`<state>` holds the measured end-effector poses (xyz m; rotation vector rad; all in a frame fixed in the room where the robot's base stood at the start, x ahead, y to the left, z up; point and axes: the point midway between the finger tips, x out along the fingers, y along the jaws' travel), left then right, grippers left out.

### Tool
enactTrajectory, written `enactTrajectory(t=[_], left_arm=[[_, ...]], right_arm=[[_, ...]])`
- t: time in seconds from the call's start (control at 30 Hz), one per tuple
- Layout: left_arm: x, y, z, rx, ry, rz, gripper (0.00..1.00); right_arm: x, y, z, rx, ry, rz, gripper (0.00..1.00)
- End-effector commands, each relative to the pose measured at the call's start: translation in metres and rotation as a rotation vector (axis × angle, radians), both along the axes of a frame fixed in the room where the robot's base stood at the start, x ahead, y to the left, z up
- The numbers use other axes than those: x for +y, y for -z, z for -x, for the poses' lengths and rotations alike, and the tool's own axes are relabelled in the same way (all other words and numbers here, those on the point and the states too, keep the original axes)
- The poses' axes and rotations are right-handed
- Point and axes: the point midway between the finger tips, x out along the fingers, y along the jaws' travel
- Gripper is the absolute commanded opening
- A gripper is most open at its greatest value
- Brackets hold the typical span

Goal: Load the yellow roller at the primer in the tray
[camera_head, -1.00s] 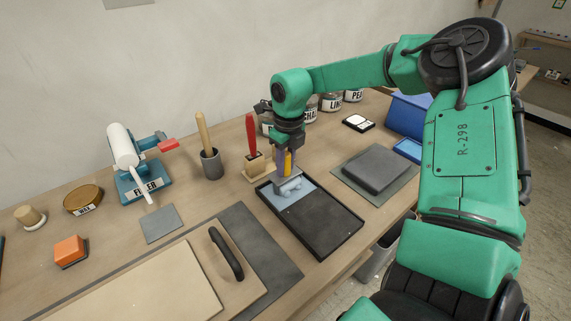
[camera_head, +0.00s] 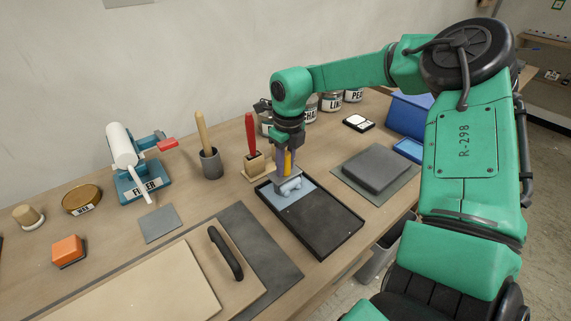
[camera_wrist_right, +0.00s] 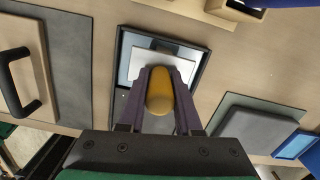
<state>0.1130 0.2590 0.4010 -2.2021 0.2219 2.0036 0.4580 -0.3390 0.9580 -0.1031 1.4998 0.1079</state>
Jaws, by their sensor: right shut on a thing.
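The yellow-handled roller is upright in my right gripper (camera_head: 287,165), which is shut on its yellow handle (camera_wrist_right: 159,92). The roller's pale blue-grey head (camera_head: 290,186) is down at the back-left end of the black tray (camera_head: 325,222), over the light blue primer (camera_head: 297,203). I cannot tell how deep the head sits in the primer. In the right wrist view, the roller's light grey head (camera_wrist_right: 168,52) shows beyond the fingertips, inside the tray's rim (camera_wrist_right: 205,62). My left gripper is not in view.
A red-handled tool (camera_head: 252,138) stands in a wooden block just behind the tray. A grey slab (camera_head: 377,167) lies to the right. A board with a black handle (camera_head: 226,254) lies at front left. Labelled jars (camera_head: 331,103) stand behind my arm.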

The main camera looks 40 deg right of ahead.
Motion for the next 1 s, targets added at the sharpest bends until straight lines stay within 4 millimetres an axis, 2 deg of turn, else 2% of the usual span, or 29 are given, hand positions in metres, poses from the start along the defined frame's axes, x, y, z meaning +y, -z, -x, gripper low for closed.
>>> enactTrajectory(t=[1.0], left_arm=[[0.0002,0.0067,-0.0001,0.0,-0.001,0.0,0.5]], right_arm=[[0.0002,0.0053,0.0024,0.009,0.0,-0.001,0.0]])
